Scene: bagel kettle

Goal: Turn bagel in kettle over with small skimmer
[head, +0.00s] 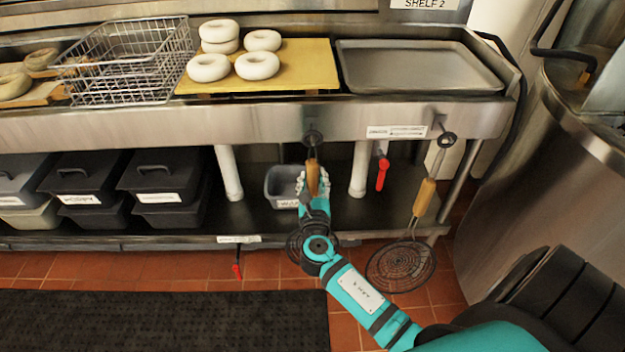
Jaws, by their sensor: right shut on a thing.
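A skimmer with a wooden handle (312,172) hangs upright from a hook on the front of the steel counter. My right gripper (313,186) is shut on this handle. The skimmer's dark round head shows partly behind my right wrist, and the rest of it is hidden. A second skimmer with a wide dark mesh head (401,264) hangs from another hook to the right. The large steel kettle (550,200) stands at the right edge; its inside and any bagel in it are out of view. My left gripper is not in view.
Pale bagels (257,65) lie on a yellow board on the counter, with a wire basket (130,60) to the left and a metal tray (420,66) to the right. Lidded black bins (160,175) fill the lower shelf's left. A dark mat (160,322) covers the floor.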

